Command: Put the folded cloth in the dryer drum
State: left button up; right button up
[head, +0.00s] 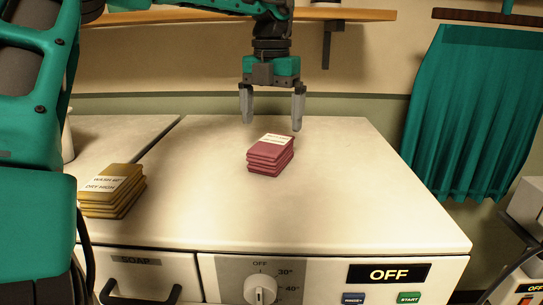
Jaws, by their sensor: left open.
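A stack-like folded red cloth (268,160) with a white label lies on the white machine top (350,200), near its middle. A folded mustard-yellow cloth (120,200) lies at the left; its label reads roughly "WASH 60, DRY HIGH". The red cloth's label is too small to read. My left gripper (272,122) is open and empty, pointing down, with its two grey fingers spread above or behind the red cloth, apart from it. My right gripper is out of view. No dryer drum shows.
The machine front has a SOAP drawer (145,280), a dial (260,290) and a display reading OFF (388,273). A wooden shelf (350,14) runs along the back wall. A teal curtain (470,110) hangs at the right. The machine top right of the red cloth is clear.

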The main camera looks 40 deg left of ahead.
aim_at(271, 143)
pick_arm(q)
jog(key=f, duration=0.6)
jog(key=shift+w+a+f, duration=0.2)
jog(key=shift+f, duration=0.2)
jog(key=c, duration=1.1)
jog(key=shift+r, duration=0.15)
notch_tip(271, 143, up, 20)
jog(key=p, duration=0.3)
